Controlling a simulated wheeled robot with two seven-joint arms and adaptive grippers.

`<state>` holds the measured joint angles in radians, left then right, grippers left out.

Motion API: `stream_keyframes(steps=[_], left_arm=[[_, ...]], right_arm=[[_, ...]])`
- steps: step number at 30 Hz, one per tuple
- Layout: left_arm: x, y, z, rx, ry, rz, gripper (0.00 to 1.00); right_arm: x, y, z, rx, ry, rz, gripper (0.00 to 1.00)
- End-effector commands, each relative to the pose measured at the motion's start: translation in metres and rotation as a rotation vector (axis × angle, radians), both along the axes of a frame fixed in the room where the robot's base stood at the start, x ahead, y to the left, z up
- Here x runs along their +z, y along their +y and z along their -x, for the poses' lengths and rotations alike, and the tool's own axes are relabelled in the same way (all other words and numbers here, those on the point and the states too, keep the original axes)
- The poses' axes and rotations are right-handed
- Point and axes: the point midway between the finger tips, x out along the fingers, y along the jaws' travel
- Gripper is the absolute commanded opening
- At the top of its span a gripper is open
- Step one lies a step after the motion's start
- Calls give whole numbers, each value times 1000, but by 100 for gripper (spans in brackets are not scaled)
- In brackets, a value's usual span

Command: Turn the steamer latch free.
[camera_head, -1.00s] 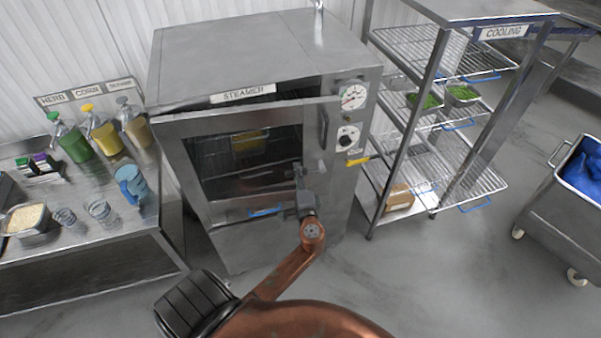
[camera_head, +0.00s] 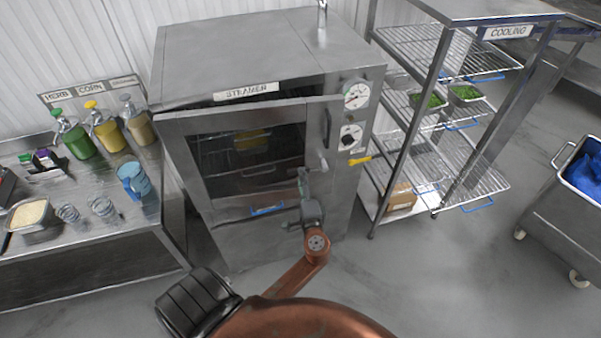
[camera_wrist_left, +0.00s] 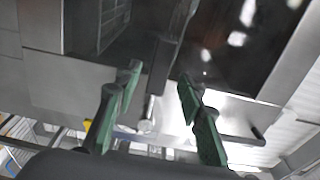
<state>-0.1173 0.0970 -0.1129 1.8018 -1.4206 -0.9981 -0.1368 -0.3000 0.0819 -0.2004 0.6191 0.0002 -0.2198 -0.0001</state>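The steamer (camera_head: 260,50) stands in the middle of the head view. Its windowed door (camera_head: 175,160) appears slightly ajar, with a dark gap along the top that widens to the right. A dark upright latch handle (camera_head: 327,126) sits near the door's right edge. My left gripper (camera_head: 303,178) is in front of the door, below and left of that handle. In the left wrist view its green fingers (camera_wrist_left: 158,95) are apart. A dark bar with a silver end (camera_wrist_left: 147,124) shows between them, with no clear contact. My right gripper is not seen.
A gauge (camera_head: 355,96) and a dial are on the steamer's right panel. The cooling rack (camera_head: 415,110) stands to the right, with a yellow piece (camera_head: 360,160) between. A steel counter (camera_head: 90,250) with bottles and a blue jug (camera_head: 133,180) is to the left. A cart (camera_head: 560,220) is far right.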

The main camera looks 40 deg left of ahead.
Motion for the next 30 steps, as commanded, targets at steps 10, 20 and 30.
stream_keyframes(steps=[10, 20, 30], left_arm=[[0, -50, 41, 2, 1, 2, 36], [1, -60, 48, 1, -1, -1, 36], [0, -60, 48, 1, 0, 0, 36]], right_arm=[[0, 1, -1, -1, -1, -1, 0], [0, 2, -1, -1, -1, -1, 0], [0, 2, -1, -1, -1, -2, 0]])
